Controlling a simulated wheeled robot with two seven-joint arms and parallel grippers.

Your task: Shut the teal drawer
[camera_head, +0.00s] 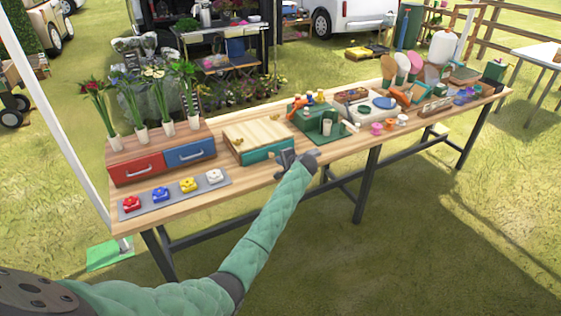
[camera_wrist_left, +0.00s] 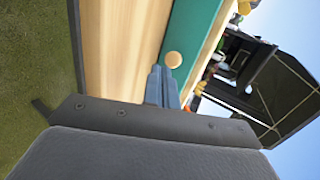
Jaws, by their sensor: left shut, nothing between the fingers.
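The teal drawer (camera_head: 268,151) is in the front of a low wooden-topped box (camera_head: 258,132) on the long table. In the left wrist view the teal front (camera_wrist_left: 190,40) runs up the picture, with a round wooden knob (camera_wrist_left: 173,60) on it. My left gripper (camera_head: 296,158) is shut and empty in front of the drawer's right part. In the left wrist view its fingers (camera_wrist_left: 160,85) point at the knob and end very close to it; I cannot tell whether they touch. How far the drawer stands out is unclear. My right gripper is not in view.
Left of the box is a cabinet with a red drawer (camera_head: 137,168) and a blue drawer (camera_head: 190,152), with flower vases on top. A grey strip (camera_head: 175,188) with coloured pieces lies before it. A green tray (camera_head: 338,131) stands right of the box.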

